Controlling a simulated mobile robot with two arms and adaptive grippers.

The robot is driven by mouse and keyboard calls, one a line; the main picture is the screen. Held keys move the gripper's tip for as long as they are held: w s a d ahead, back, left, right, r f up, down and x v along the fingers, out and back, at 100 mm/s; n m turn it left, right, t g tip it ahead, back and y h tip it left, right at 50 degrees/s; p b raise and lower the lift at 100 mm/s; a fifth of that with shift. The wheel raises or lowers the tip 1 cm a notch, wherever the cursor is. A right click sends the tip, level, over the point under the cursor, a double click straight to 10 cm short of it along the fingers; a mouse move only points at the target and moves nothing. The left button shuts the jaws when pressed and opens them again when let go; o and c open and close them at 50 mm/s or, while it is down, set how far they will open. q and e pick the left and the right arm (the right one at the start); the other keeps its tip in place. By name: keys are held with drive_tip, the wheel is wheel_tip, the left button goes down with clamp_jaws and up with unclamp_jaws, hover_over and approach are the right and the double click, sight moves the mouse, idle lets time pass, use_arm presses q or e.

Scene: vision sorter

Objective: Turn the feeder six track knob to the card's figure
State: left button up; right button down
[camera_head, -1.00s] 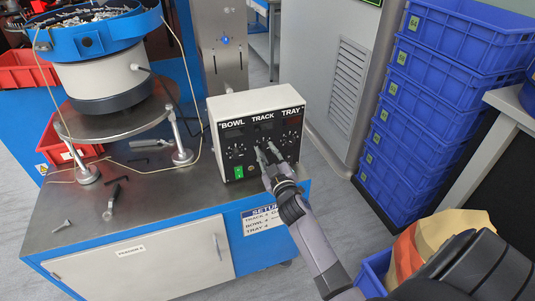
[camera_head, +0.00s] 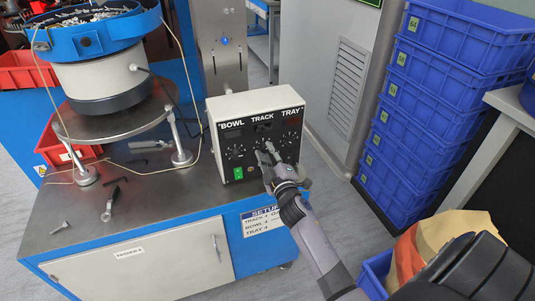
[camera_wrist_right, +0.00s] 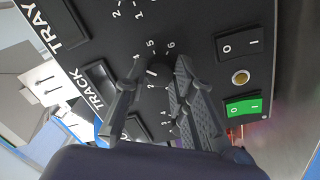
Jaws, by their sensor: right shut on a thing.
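The control box (camera_head: 256,130) stands on the bench, with BOWL, TRACK and TRAY columns on its black face. My right gripper (camera_head: 266,156) reaches up to the middle column. In the right wrist view my right gripper (camera_wrist_right: 154,82) has its two fingers on either side of the dark track knob (camera_wrist_right: 155,74), shut on it. Figures ring the knob, with 5 and 6 above it. The fingers hide part of the dial, and I cannot tell the pointer's setting. The setup card (camera_head: 262,220) is on the bench front, partly behind my right arm; its figures are hard to read.
A green switch (camera_head: 239,173) is at the box's lower left. The bowl feeder (camera_head: 105,75) stands on the left. Loose tools (camera_head: 111,203) lie on the bench top. Stacked blue crates (camera_head: 425,110) rise on the right. The bench's front middle is clear.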

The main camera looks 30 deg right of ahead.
drive_tip(key=c, duration=1.3)
unclamp_jaws()
drive_tip(key=shift+c, duration=0.2)
drive_tip(key=v, duration=1.2)
